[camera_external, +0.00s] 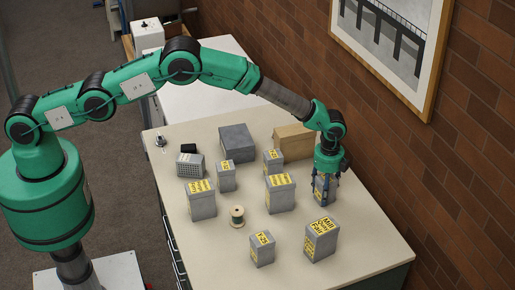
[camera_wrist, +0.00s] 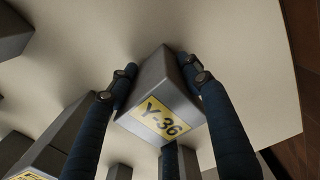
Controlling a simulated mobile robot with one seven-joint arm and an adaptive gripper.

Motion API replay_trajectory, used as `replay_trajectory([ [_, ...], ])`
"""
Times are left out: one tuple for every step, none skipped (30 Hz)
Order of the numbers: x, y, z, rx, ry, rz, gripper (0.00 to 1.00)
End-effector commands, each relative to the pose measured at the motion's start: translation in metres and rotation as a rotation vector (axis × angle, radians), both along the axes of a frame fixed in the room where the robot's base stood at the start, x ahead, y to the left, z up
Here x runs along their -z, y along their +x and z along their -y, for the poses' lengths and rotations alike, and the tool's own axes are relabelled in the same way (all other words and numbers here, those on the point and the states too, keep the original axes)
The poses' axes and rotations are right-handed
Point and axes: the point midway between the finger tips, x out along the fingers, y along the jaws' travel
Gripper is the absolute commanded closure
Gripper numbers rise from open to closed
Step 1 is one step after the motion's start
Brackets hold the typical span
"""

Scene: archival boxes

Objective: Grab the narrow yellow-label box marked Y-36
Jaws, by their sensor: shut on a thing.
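The narrow grey box marked Y-36 (camera_wrist: 160,107) shows its yellow label in the middle of the wrist view. My gripper (camera_wrist: 157,72) is shut on it, with one dark finger along each side. In the external view my gripper (camera_external: 328,172) points down around the same box (camera_external: 325,190) at the right side of the table, near the brick wall. The fingers partly hide the box and its label there. I cannot tell whether its base touches the table.
Yellow-label boxes stand nearby: a wide one (camera_external: 281,196) to the left, another (camera_external: 321,241) in front, and Y-25 (camera_external: 262,249) at the front. A tan box (camera_external: 294,142) and a plain grey box (camera_external: 237,144) stand behind. A spool (camera_external: 237,217) stands mid-table.

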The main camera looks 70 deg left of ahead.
Motion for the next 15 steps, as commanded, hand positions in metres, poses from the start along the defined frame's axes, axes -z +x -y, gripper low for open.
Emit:
replay_trajectory([
  [0.0, 0.0, 0.0, 0.0, 0.0, 0.0, 1.0],
  [0.0, 0.0, 0.0, 0.0, 0.0, 0.0, 1.0],
  [0.0, 0.0, 0.0, 0.0, 0.0, 0.0, 1.0],
  [0.0, 0.0, 0.0, 0.0, 0.0, 0.0, 1.0],
  [0.0, 0.0, 0.0, 0.0, 0.0, 0.0, 1.0],
  [-0.001, 0.0, 0.0, 0.0, 0.0, 0.001, 1.0],
  [-0.002, 0.0, 0.0, 0.0, 0.0, 0.001, 1.0],
  [-0.003, 0.0, 0.0, 0.0, 0.0, 0.001, 1.0],
  [-0.004, 0.0, 0.0, 0.0, 0.0, 0.001, 1.0],
  [-0.006, 0.001, 0.0, 0.0, 0.0, 0.001, 1.0],
  [-0.007, 0.001, 0.0, 0.0, 0.0, 0.001, 1.0],
  [-0.01, 0.0, 0.0, 0.0, 0.0, 0.001, 1.0],
  [-0.012, 0.0, 0.0, 0.0, 0.0, 0.001, 1.0],
  [-0.014, 0.0, 0.0, 0.0, 0.0, 0.001, 1.0],
  [-0.018, 0.001, 0.0, 0.0, 0.0, 0.001, 1.0],
])
